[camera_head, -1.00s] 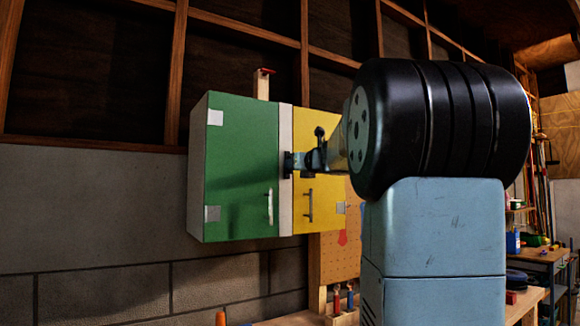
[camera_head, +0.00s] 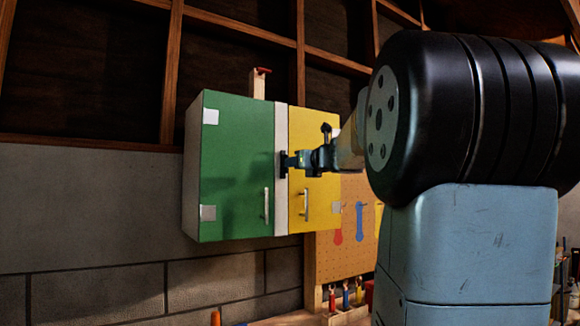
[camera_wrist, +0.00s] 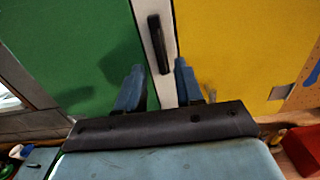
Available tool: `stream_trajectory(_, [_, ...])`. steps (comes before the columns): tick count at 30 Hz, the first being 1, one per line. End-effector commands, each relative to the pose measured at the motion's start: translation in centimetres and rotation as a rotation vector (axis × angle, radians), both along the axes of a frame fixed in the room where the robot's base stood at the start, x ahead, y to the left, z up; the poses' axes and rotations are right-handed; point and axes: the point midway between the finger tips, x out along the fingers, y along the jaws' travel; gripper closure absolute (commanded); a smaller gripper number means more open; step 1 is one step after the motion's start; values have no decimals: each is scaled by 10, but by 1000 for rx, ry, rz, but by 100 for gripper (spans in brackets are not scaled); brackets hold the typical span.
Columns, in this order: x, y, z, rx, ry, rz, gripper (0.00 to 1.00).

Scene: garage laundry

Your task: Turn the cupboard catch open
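The cupboard has a green door (camera_head: 236,140) on the left and a yellow door (camera_head: 314,208) on the right, with a white strip (camera_head: 281,215) between them. Both doors look closed. The catch (camera_wrist: 158,40) is a dark bar on the white strip, near upright with its top leaning slightly left in the wrist view. In the head view the catch (camera_head: 283,165) shows as a dark patch at my gripper's tip. My gripper (camera_wrist: 159,68) is open, with one blue finger on each side of the catch's lower end. Whether either finger touches it is unclear.
Each door has a pale upright handle; the green door's handle (camera_head: 266,206) and the yellow door's handle (camera_head: 306,205) are below my gripper. A pegboard (camera_head: 340,255) with hanging tools is at the lower right. A red box (camera_wrist: 303,150) shows below right.

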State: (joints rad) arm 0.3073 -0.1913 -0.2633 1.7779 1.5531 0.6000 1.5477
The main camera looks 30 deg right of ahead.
Motion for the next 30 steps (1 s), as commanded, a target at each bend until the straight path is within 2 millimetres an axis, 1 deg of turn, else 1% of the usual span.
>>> stream_trajectory(1, [-12,0,1,0,-2,-1,64])
stream_trajectory(6, [-45,-2,0,-1,-1,-1,64])
stream_trajectory(12, [-74,-3,-1,-1,1,-1,64])
stream_trajectory(18, [-87,-3,-1,0,1,0,64])
stream_trajectory(30, [-88,-3,-2,0,2,0,64])
